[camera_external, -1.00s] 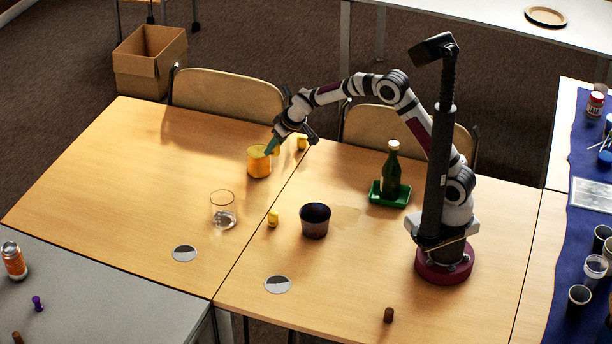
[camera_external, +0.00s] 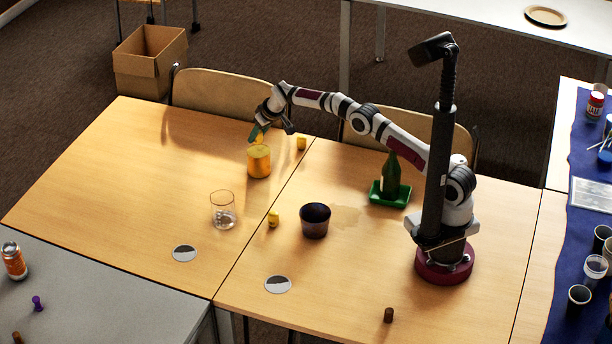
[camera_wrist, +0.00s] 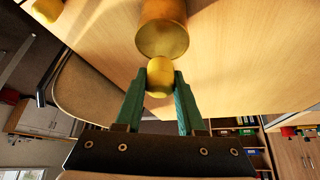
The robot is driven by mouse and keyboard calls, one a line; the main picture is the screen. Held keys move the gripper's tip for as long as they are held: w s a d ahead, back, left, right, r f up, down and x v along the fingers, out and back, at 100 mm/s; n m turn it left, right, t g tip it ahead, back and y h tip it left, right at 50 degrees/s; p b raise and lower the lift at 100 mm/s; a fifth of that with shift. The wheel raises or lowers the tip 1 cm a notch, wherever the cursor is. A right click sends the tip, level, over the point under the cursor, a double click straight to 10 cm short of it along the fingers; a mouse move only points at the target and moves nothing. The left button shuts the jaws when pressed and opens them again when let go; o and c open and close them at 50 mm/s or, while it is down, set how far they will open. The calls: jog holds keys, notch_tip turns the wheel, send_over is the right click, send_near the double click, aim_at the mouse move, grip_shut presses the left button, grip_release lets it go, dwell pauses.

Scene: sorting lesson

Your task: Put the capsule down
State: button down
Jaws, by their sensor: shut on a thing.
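My gripper (camera_external: 258,134) is shut on a small yellow capsule (camera_wrist: 159,78). In the wrist view the capsule sits between the two green fingertips. In the external view the gripper is at the top of the yellow-orange cylindrical container (camera_external: 259,163) and largely hides the capsule. The container also shows just beyond the capsule in the wrist view (camera_wrist: 163,15), with its round end facing the camera. I cannot tell whether the capsule touches it.
One similar yellow piece (camera_external: 301,143) stands right of the container, another (camera_external: 273,218) nearer the front. A clear glass (camera_external: 223,211), a dark cup (camera_external: 315,221) and a green bottle (camera_external: 390,174) on a green tray (camera_external: 375,197) stand around. The left tabletop is mostly clear.

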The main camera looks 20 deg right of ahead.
jog(key=shift+f, duration=1.2)
jog(key=c, duration=0.5)
grip_release()
jog(key=shift+f, duration=0.15)
